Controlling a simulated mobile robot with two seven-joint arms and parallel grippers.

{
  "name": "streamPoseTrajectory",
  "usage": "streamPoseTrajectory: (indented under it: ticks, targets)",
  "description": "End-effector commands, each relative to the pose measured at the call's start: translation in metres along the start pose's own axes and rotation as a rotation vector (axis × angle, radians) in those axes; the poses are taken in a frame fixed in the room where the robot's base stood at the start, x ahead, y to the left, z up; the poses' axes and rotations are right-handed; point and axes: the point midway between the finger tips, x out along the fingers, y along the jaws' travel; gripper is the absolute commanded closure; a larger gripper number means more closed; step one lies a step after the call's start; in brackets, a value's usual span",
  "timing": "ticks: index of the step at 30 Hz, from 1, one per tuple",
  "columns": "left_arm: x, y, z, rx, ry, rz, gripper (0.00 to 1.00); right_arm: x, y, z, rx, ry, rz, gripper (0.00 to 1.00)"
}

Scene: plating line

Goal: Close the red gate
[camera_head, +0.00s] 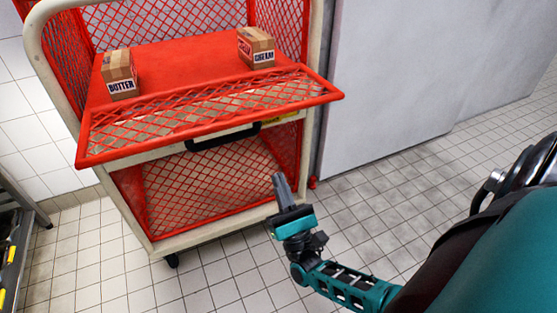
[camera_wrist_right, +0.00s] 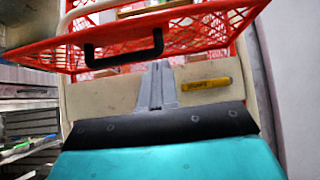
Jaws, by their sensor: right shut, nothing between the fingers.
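The red mesh gate (camera_head: 205,112) is on the front of the red trolley and leans outward from the shelf, so it stands open. A black handle (camera_head: 222,138) is on its front lower side. In the right wrist view the gate (camera_wrist_right: 205,25) spans the top, with its handle (camera_wrist_right: 124,48) just above my fingers. My right gripper (camera_head: 280,184) is shut and empty, in front of the trolley's lower mesh, below and right of the handle. Its closed fingertips (camera_wrist_right: 158,70) point up toward the gate and appear apart from it. My left gripper is out of view.
A butter box (camera_head: 120,75) and a cream box (camera_head: 256,48) stand on the red shelf (camera_head: 185,57). A grey wall (camera_head: 400,70) is on the right. A dark rack (camera_head: 15,240) is at the left edge. The tiled floor in front is clear.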

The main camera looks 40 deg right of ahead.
Motion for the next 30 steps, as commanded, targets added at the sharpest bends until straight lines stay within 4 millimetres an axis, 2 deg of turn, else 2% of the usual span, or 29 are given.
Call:
streamPoseTrajectory:
  ticks: [1, 6, 11, 12, 19, 30]
  targets:
    - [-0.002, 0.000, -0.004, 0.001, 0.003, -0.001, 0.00, 0.013, 0.000, 0.002, -0.001, -0.004, -0.001, 1.00]
    - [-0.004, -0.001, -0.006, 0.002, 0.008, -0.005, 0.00, 0.050, 0.000, 0.002, -0.002, -0.004, 0.000, 1.00]
    - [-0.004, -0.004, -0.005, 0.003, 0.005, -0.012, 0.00, 0.082, 0.000, 0.002, -0.002, -0.003, -0.001, 1.00]
    - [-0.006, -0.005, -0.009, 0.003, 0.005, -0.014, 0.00, 0.087, 0.000, 0.008, -0.001, 0.000, 0.000, 1.00]
    - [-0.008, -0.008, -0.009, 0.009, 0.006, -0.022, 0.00, 0.104, 0.000, 0.026, -0.002, 0.001, 0.001, 1.00]
    - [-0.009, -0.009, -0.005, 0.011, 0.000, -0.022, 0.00, 0.107, 0.000, 0.029, -0.003, 0.002, 0.001, 1.00]
